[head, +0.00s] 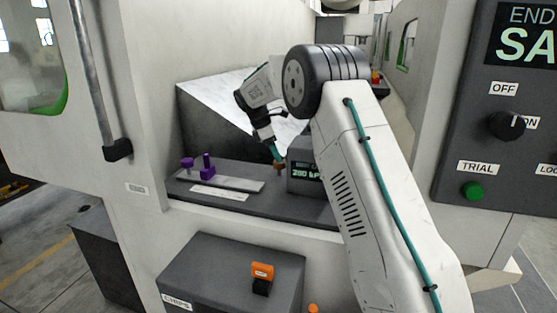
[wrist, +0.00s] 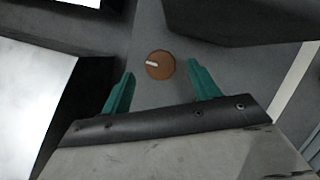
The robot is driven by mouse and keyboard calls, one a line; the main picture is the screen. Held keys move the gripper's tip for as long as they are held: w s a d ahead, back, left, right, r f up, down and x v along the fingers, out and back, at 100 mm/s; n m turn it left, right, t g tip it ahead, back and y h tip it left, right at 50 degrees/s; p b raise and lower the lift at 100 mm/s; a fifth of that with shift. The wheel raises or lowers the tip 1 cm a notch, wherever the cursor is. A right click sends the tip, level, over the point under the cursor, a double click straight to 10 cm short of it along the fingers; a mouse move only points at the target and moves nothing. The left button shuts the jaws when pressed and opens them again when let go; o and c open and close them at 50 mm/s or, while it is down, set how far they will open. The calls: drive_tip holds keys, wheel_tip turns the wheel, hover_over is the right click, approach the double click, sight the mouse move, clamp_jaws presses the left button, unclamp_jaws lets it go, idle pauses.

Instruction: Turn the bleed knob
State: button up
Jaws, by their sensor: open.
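The bleed knob (wrist: 160,65) is a round copper-brown knob with a pale line on its top. In the wrist view it lies just beyond and between the two teal fingers. My gripper (wrist: 160,82) is open and empty, with the fingers spread wider than the knob. In the head view my gripper (head: 277,156) points down over the brown knob (head: 281,168), close to its top. I cannot tell from this view whether they touch. The knob stands on the grey ledge (head: 235,207), left of a gauge box (head: 305,175) with a lit kPa readout.
Two purple parts (head: 207,172) stand on a pale plate (head: 248,184) to the left of the knob. A grey chips box (head: 222,272) with an orange-topped item (head: 262,271) stands in front. A switch panel (head: 497,120) is at the right. Machine walls frame the opening.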

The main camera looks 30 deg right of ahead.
sight(279, 168)
drive_tip(key=shift+x, duration=1.7)
drive_tip(key=shift+c, duration=0.3)
drive_tip(key=c, duration=0.9)
